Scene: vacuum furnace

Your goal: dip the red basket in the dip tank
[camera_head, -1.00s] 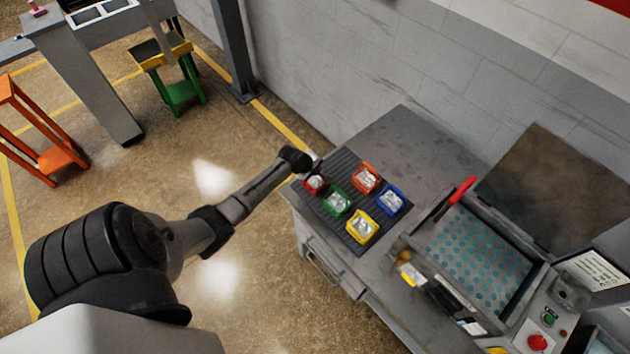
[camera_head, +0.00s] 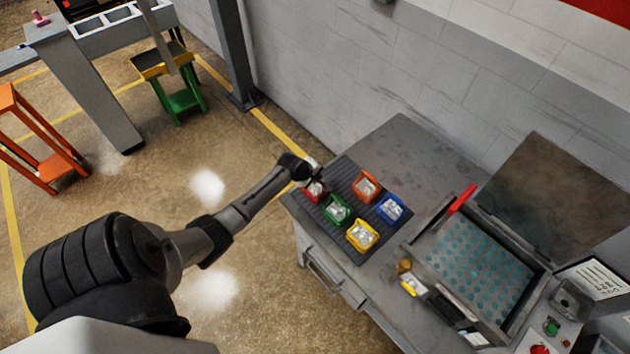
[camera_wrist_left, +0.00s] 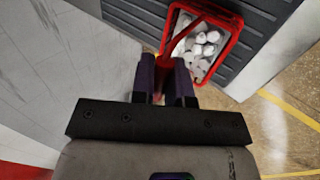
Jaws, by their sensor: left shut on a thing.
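The red basket (camera_head: 315,189) is at the near left corner of the dark ribbed mat, with pale lumps inside. In the left wrist view the red basket (camera_wrist_left: 232,30) shows its rim and white pieces. My left gripper (camera_head: 308,170) is at the basket; in the wrist view the gripper's two fingers (camera_wrist_left: 165,72) are shut on its red handle. I cannot tell whether the basket touches the mat. The dip tank (camera_head: 475,262) is the open basin at the right, with a blue-dotted floor and raised lid. My right gripper is not in view.
Orange (camera_head: 366,187), green (camera_head: 338,209), blue (camera_head: 390,208) and yellow (camera_head: 362,235) baskets stand on the ribbed mat (camera_head: 345,170), close to the red one. A red handle (camera_head: 460,198) rises at the tank's left corner. The bench behind the mat is clear.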

